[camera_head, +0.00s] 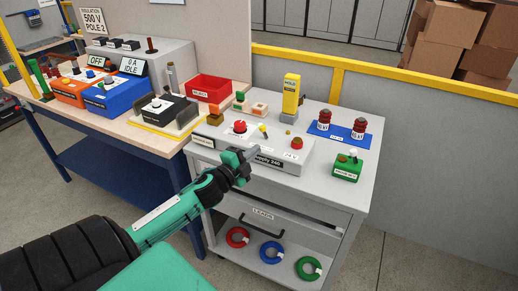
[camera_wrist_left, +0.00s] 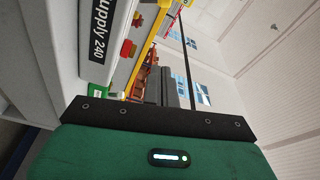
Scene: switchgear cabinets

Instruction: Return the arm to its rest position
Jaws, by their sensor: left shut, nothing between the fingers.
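My left arm, green and black, comes in from the lower left in the head view. Its gripper (camera_head: 246,164) is shut and empty, in front of the grey supply box (camera_head: 285,154) labelled "Supply 240" on the grey cart (camera_head: 358,187). I cannot tell whether the fingertips touch the box. My right gripper is not in view.
A yellow meter (camera_head: 291,95), red insulators on a blue mat (camera_head: 339,136) and a green box (camera_head: 347,168) stand on the cart. The workbench (camera_head: 165,145) at left holds a red bin (camera_head: 210,88). Open floor (camera_head: 420,245) lies at right.

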